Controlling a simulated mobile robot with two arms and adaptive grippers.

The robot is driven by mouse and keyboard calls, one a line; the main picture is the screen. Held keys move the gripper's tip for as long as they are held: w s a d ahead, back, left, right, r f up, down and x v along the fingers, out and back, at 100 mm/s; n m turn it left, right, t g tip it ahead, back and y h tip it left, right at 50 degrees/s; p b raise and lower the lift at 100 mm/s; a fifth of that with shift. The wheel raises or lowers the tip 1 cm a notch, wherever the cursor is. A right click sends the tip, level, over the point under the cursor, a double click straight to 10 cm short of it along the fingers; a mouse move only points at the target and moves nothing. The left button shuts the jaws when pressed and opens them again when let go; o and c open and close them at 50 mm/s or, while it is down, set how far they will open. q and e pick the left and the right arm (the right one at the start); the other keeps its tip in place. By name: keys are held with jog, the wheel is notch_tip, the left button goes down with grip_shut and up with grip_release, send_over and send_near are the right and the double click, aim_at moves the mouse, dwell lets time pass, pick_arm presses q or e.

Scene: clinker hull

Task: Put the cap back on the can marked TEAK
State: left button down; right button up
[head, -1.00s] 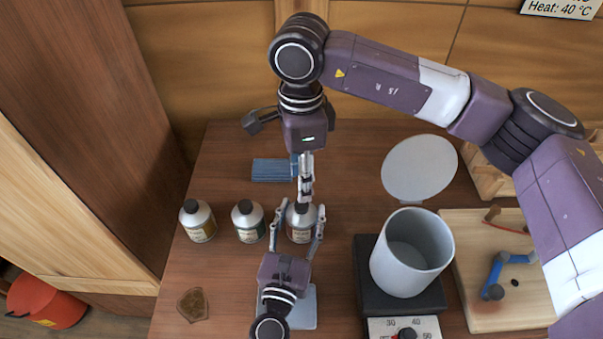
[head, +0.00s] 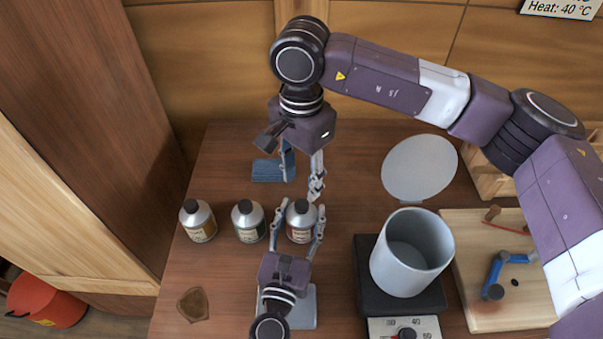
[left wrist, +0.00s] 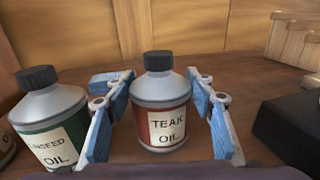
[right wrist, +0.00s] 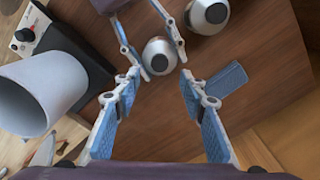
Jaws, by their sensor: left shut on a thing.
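The TEAK can (left wrist: 162,118) stands upright with a dark cap (left wrist: 158,61) on its neck. In the head view it is the rightmost can (head: 300,225) of the row. My left gripper (head: 298,215) is shut on its body, one finger on each side, also seen in the left wrist view (left wrist: 165,95). My right gripper (head: 302,172) is above and behind the can, fingers spread. The right wrist view shows this gripper (right wrist: 158,92) open and empty, with the capped can (right wrist: 160,50) beyond its fingertips. Whether the cap is fully tight cannot be told.
The capped LINSEED can (head: 248,225) and another capped can (head: 198,225) stand to the left. A blue cloth (head: 266,171) lies behind. A pale pot (head: 410,275) stands on a dark heater (head: 370,300) at right, near a grey disc (head: 420,168) and a wooden board (head: 480,315).

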aim_at(302, 204)
notch_tip(302, 204, down, 7)
jog(key=shift+f, duration=0.1)
dwell(0.3)
grip_shut()
jog(key=m, duration=1.4)
jog(key=shift+m, duration=0.3)
jog(key=shift+o, duration=0.5)
grip_release()
